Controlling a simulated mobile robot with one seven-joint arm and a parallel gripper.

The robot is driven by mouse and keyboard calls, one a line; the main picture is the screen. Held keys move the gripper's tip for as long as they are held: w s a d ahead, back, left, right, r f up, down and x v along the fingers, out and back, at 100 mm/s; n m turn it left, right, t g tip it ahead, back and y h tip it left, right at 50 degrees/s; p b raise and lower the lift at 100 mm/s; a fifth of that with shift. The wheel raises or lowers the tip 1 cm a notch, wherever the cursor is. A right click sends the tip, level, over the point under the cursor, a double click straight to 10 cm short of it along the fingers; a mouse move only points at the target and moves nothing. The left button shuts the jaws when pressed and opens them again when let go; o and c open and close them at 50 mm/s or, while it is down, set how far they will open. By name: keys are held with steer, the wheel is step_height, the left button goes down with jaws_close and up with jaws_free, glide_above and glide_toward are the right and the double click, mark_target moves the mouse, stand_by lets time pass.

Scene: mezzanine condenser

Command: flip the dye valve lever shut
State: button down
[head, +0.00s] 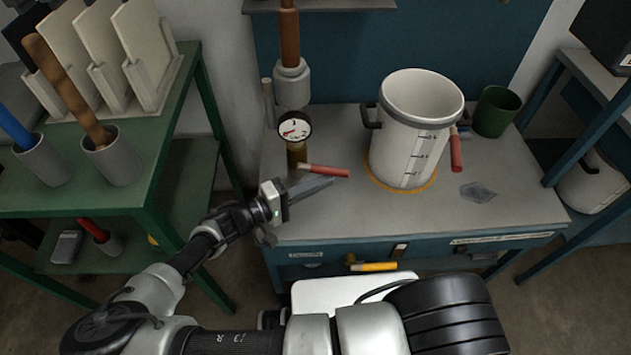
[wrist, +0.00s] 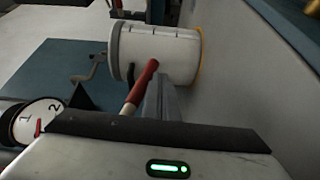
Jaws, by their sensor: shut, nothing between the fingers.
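A red-handled lever (head: 328,171) sticks out to the right, roughly level, from a brass valve body (head: 297,155) under a round gauge (head: 294,127). I see no readable label naming it the dye valve. In the wrist view the red lever (wrist: 145,80) stands just beyond the fingers, with its near end partly hidden. My gripper (head: 328,184) is shut and empty, its fingers just in front of and below the lever in the head view. In the wrist view the fingers (wrist: 162,98) lie close beside the lever; whether they touch it I cannot tell.
A white graduated pot (head: 415,130) stands right of the lever, with another red handle (head: 456,152) at its side. A green cup (head: 495,110) is behind it. A yellow handle (head: 374,267) juts from the bench front. A green rack (head: 165,150) stands left.

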steer(key=shift+d+r+n+t+h, duration=0.3)
steer(key=shift+n+t+h, duration=0.1)
steer(key=shift+t+h, duration=0.1)
steer(key=shift+d+r, duration=0.15)
steer(key=shift+r, duration=0.2)
stand_by(0.4)
steer(key=p+v, duration=0.1)
steer(key=v, duration=1.6)
steer(key=shift+a, duration=0.2)
